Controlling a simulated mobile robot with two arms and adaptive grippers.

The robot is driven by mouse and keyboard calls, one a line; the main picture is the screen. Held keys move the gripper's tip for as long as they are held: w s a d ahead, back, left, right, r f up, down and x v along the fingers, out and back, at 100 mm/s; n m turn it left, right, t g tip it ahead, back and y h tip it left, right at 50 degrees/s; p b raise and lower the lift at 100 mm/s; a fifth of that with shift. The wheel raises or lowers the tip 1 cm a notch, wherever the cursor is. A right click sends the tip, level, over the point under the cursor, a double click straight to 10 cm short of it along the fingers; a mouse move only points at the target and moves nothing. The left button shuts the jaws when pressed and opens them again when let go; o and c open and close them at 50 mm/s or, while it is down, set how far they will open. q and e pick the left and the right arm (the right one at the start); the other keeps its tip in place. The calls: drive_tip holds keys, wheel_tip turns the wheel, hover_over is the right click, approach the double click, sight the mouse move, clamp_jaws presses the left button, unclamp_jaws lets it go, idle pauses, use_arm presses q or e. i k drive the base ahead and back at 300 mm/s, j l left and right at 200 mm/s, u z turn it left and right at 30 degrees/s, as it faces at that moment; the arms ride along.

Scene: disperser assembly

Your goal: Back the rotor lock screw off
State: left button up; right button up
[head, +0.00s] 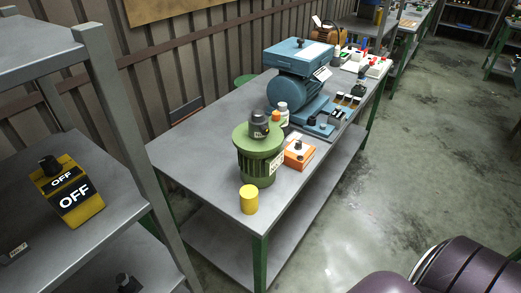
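A blue machine (290,97) with a round motor-like drum and a flat top housing stands on the grey workbench (215,125), toward its far end. It may be the disperser; I cannot tell for sure. No rotor lock screw can be made out at this distance. A green ribbed canister (257,165) with a dark knob-like part (259,124) on top stands near the bench's front end. A yellow cylinder (249,199) stands beside it. An orange box (298,155) with a black knob sits to its right. Neither of my grippers is in view.
A grey shelf unit (97,60) at the left carries a yellow box marked OFF (68,190). Small bottles (282,112) and parts crowd the bench around the machine. The floor (410,150) right of the bench is clear.

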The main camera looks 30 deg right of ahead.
sight(276, 116)
drive_tip(key=z, duration=0.95)
